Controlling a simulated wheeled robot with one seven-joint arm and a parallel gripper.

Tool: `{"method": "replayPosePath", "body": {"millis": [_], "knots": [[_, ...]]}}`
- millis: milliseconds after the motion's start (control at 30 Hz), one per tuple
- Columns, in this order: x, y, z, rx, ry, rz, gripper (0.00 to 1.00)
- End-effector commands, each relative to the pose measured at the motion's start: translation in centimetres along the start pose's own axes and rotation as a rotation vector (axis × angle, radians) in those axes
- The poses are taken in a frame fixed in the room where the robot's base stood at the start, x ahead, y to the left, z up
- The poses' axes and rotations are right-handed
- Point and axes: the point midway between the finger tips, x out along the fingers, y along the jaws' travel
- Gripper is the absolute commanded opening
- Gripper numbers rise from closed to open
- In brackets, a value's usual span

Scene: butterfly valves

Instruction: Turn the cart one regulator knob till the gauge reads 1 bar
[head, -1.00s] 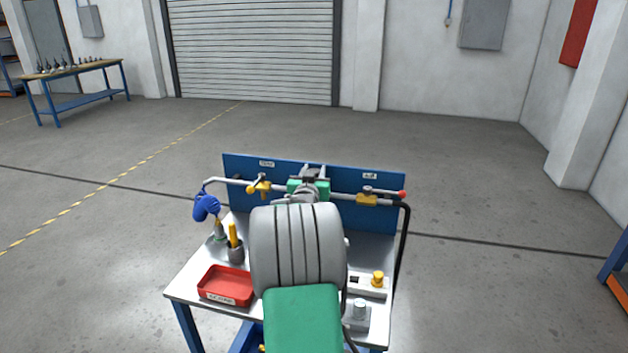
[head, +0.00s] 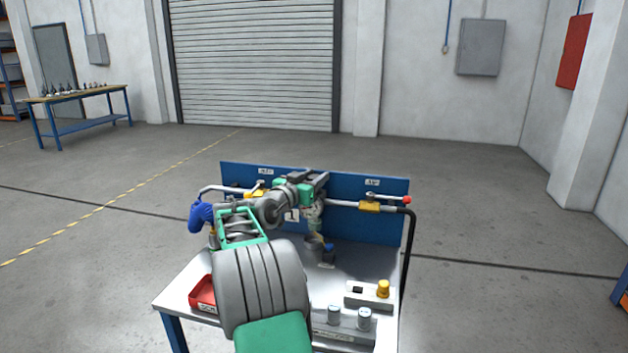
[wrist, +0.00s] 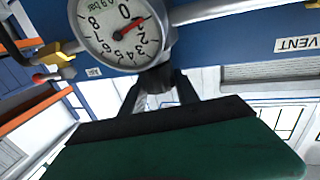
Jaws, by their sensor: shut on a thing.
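The round gauge (wrist: 105,38) fills the top of the wrist view, its dial rotated. Its red needle (wrist: 134,25) points between 0 and 2, about where 1 lies. My gripper (wrist: 160,95) is shut on a dark knob (wrist: 158,78) just below the gauge, between the two fingers. In the head view my gripper (head: 321,182) is in front of the cart's blue back panel (head: 228,177), near its middle. The knob and the gauge face are hidden or unclear there.
A pipe with yellow valves (head: 369,206) runs along the panel; a black hose (head: 409,255) hangs at right. A red tray (head: 203,294) and a block with a yellow knob (head: 383,288) sit on the cart top (head: 180,300).

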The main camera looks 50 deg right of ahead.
Motion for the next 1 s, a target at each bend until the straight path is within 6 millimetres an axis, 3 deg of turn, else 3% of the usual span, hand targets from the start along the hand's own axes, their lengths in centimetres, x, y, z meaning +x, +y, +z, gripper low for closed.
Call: {"method": "replayPosePath", "body": {"millis": [133,167,267,567,833,1000], "knots": [[0.1,0.2,-0.1,-0.001,0.001,0.003,0.00],[0.1,0.2,-0.1,-0.001,0.001,0.003,0.39],[0.1,0.1,-0.1,-0.001,0.001,0.002,0.46],[-0.6,-0.1,0.0,0.000,0.001,-0.003,0.46],[-5.8,-0.1,0.1,0.000,0.002,-0.005,0.46],[-7.7,0.1,0.0,0.000,0.001,-0.001,0.46]]}}
